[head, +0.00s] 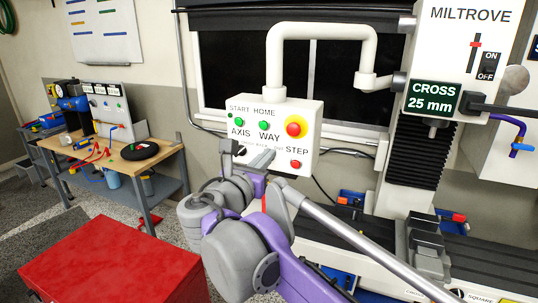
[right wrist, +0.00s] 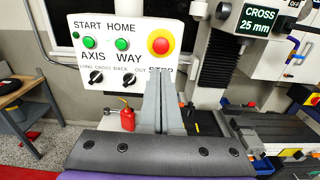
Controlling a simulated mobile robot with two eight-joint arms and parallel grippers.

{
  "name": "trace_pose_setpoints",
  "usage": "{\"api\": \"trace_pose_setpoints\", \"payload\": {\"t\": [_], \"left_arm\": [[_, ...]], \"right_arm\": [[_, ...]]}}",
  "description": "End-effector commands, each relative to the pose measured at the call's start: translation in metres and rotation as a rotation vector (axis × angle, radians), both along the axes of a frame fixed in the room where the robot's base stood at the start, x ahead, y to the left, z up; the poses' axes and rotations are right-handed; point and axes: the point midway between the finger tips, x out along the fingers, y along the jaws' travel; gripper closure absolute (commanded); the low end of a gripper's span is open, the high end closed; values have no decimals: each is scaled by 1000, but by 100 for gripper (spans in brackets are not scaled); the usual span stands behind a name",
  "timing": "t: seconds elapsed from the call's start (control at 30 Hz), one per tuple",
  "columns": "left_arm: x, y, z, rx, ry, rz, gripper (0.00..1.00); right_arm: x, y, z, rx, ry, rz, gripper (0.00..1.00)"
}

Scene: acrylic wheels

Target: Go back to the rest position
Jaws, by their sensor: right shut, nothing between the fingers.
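My right gripper (head: 262,159) is in front of the lower part of the white control panel (head: 312,128) in the head view. Its grey fingers are shut with nothing between them. In the right wrist view the shut fingers (right wrist: 161,103) point up toward the panel (right wrist: 85,58) and partly cover the STEP label. Whether the fingertips touch the panel I cannot tell. The panel has two green buttons, two black knobs (right wrist: 97,77) and a red and yellow stop button (right wrist: 160,42). The red STEP button (head: 295,164) shows in the head view. My left gripper is not in view.
A milling machine (head: 450,50) with a "CROSS 25 mm" display (head: 432,97) stands at the right, its table (head: 480,265) below. A red cabinet (head: 110,265) is at front left. A wooden workbench (head: 165,155) with tools stands farther left. Grey floor lies between them.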

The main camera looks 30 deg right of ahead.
Motion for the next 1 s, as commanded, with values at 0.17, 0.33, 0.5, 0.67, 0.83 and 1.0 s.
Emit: {"api": "trace_pose_setpoints", "payload": {"t": [0.17, 0.33, 0.5, 0.67, 0.83, 1.0], "left_arm": [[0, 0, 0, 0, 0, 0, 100], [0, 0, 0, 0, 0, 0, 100], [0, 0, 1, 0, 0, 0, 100], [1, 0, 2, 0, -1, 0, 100], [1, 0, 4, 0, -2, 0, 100], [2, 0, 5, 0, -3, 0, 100]], "right_arm": [[0, 0, 0, 0, 0, 0, 100], [0, 0, -1, 3, 0, 0, 100], [-16, -12, -35, 172, -44, -31, 100], [-63, -28, -128, 633, -189, -157, 100], [-128, -16, -241, 1212, -429, -426, 100], [-187, 22, -331, 1714, -693, -797, 100]]}}
